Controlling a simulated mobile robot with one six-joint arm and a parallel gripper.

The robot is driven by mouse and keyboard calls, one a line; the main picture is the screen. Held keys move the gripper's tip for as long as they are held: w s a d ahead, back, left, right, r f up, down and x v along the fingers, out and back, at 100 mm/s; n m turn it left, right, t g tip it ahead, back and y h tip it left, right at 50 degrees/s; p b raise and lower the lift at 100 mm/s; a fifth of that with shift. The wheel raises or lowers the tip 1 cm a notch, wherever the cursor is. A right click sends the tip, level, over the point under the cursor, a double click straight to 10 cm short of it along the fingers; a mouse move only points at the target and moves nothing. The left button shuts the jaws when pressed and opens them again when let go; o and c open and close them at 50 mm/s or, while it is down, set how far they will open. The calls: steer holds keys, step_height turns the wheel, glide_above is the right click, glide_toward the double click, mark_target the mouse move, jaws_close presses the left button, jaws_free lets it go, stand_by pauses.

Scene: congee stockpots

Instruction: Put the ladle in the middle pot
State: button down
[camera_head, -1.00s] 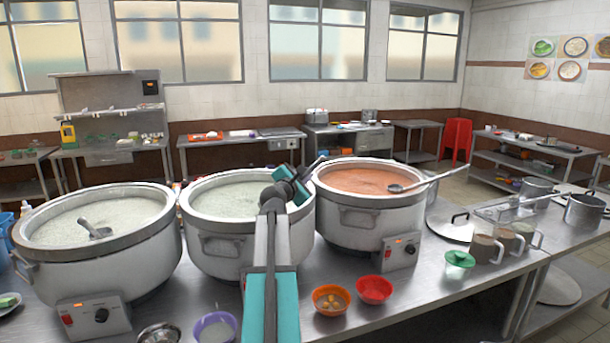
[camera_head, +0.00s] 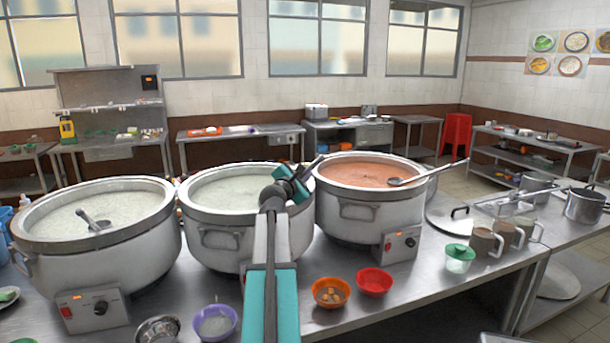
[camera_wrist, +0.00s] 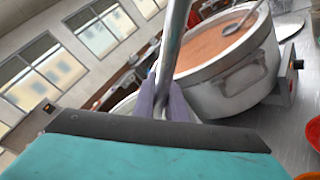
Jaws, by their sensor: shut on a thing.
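My gripper (camera_head: 311,168) is at the rim of the middle pot (camera_head: 215,245), on its right side toward the right pot, in the head view. The middle pot holds pale congee and is partly behind my arm.
The left pot (camera_head: 110,262) has a ladle (camera_head: 93,222) in pale congee. The right pot (camera_head: 357,220) holds orange-brown food and another ladle (camera_head: 420,174). Orange (camera_head: 330,294), red (camera_head: 374,282) and purple (camera_head: 215,323) bowls stand in front.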

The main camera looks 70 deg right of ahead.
steer(key=shift+f, duration=0.2)
stand_by(0.7)
steer(key=c, duration=1.7)
jaws_free()
steer(key=shift+a, duration=0.15)
steer(key=shift+w+a+r+b, duration=0.15)
steer(key=shift+a+b, duration=0.55)
steer(key=shift+a, duration=2.7)
steer(key=shift+s+a+r+b, duration=0.15)
steer(key=shift+a+b, duration=0.5)
steer(key=shift+a, duration=2.75)
steer(key=shift+r, duration=0.1)
